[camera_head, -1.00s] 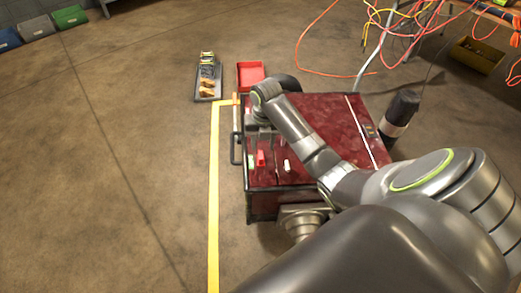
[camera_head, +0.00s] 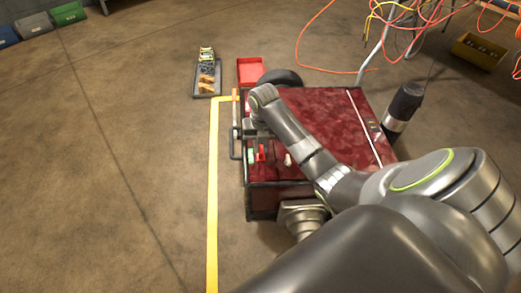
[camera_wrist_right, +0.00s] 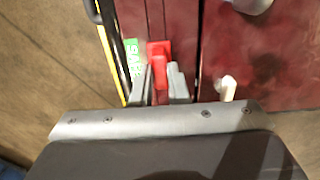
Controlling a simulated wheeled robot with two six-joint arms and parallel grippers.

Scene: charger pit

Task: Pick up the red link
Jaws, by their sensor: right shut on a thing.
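The red link (camera_head: 261,152) is at the left end of the dark red cart top (camera_head: 325,115). In the right wrist view the red link (camera_wrist_right: 159,50) shows between the grey fingertips of my right gripper (camera_wrist_right: 161,82), which is shut on it. In the head view my right gripper (camera_head: 259,138) is mostly hidden under its own wrist. Whether the link touches the cart top is hard to tell. My left gripper is not in view.
A green label (camera_wrist_right: 133,56) lies left of the link and a white piece (camera_wrist_right: 226,86) to its right. A red bin (camera_head: 250,71) and a dark tray (camera_head: 207,83) with small items stand beyond the cart. Yellow tape (camera_head: 213,190) runs along the floor left of the cart.

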